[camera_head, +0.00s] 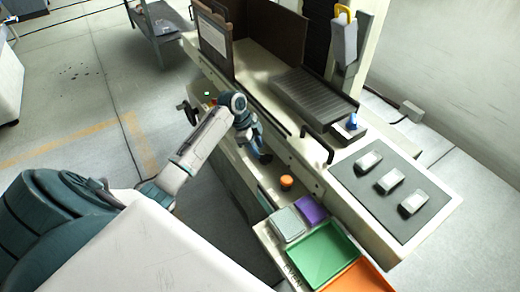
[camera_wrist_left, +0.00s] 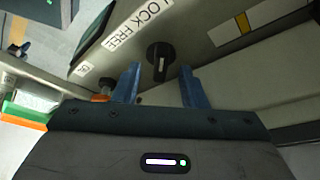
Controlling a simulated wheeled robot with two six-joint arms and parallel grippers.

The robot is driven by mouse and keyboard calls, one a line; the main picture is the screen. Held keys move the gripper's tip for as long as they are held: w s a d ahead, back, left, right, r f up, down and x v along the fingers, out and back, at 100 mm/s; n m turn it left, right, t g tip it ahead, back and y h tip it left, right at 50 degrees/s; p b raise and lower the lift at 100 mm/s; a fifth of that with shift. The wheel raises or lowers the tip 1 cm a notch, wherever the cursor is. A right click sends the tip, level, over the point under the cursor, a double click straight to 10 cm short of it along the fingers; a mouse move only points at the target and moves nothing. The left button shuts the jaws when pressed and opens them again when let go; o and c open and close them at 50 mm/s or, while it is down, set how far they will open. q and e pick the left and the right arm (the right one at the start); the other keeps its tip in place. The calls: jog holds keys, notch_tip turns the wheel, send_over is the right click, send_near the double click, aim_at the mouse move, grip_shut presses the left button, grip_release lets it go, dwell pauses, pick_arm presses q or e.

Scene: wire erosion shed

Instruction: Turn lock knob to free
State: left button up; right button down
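The lock knob (camera_wrist_left: 159,52) is black with a white line on it and sits on a pale machine panel in the left wrist view. The line points down in the picture, toward my gripper. A white label (camera_wrist_left: 134,27) reading LOCK FREE is beside it. My left gripper (camera_wrist_left: 160,76) is open, with its two blue fingers apart and the knob between and just beyond their tips. I see no clear contact. In the head view my left gripper (camera_head: 259,148) is at the front of the machine bench, and the knob is hard to make out there. My right gripper is not in view.
An orange knob (camera_head: 286,182) stands on the bench front close by. A green tray (camera_head: 322,252), an orange tray (camera_head: 358,279) and a purple block (camera_head: 311,209) are lower down. Three pale blocks lie on a dark mat (camera_head: 416,222). A black handwheel (camera_head: 190,113) is left of the gripper.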

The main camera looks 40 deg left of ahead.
aim_at(261, 154)
pick_arm(q)
jog(key=shift+x, duration=1.2)
jog(key=shift+w+f, duration=0.1)
jog(key=shift+f, duration=0.2)
grip_shut()
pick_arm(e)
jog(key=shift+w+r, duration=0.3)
pick_arm(q)
jog(key=shift+p, duration=0.3)
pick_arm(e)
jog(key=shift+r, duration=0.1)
